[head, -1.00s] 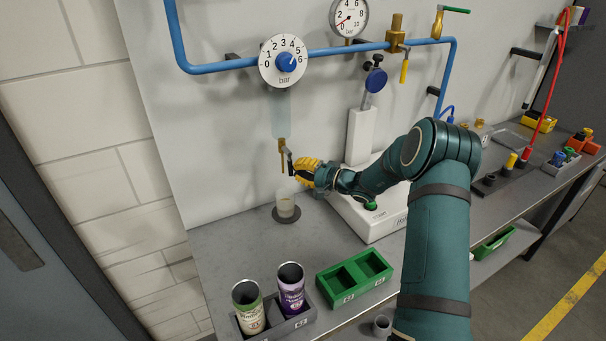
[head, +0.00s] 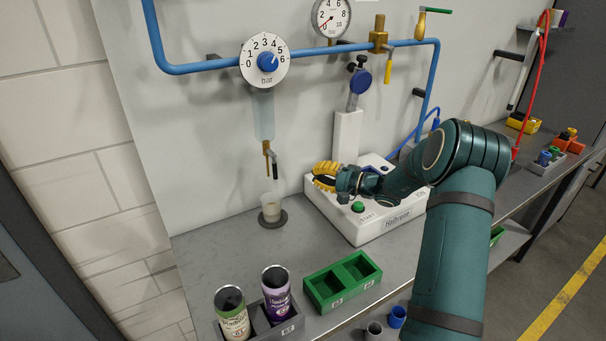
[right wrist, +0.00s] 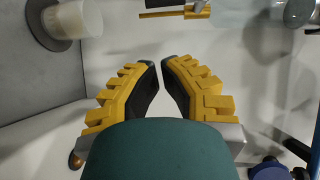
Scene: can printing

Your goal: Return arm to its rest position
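My right arm comes in from the lower right of the head view, bent at the elbow. The tap's black handle hangs down. A translucent cup (head: 271,206) with pale contents stands on a dark disc below the tap. My left gripper is not in view.
The white machine (head: 400,221) with a green button stands under my right forearm. A grey holder (head: 291,328) with two cans and a green two-well tray (head: 319,301) sit at the front of the bench. Blue pipes and gauges run along the wall. The bench around the cup is clear.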

